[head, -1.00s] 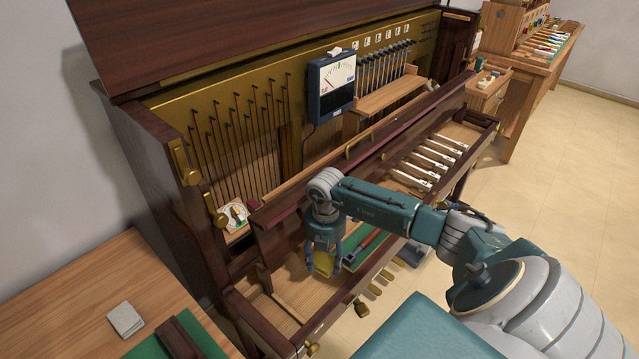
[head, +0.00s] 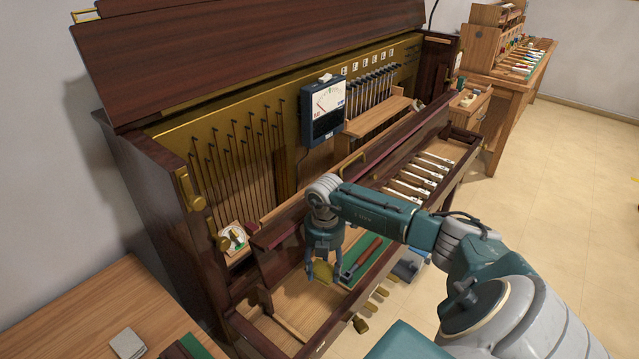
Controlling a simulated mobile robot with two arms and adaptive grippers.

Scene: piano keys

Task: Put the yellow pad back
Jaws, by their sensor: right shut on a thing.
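The yellow pad (head: 322,272) is between the fingers of my right gripper (head: 325,277), which is shut on it. The gripper points down over the open keybed of the upright piano (head: 165,150), above the left part of its wooden floor (head: 285,308). I cannot tell whether the pad touches anything below it. My left gripper is not in view.
A tool with a reddish handle (head: 368,252) lies on a green mat (head: 374,262) just right of the gripper. Several white keys (head: 415,178) lie farther right. A meter (head: 328,105) hangs on the piano. A wooden table (head: 70,320) stands at left.

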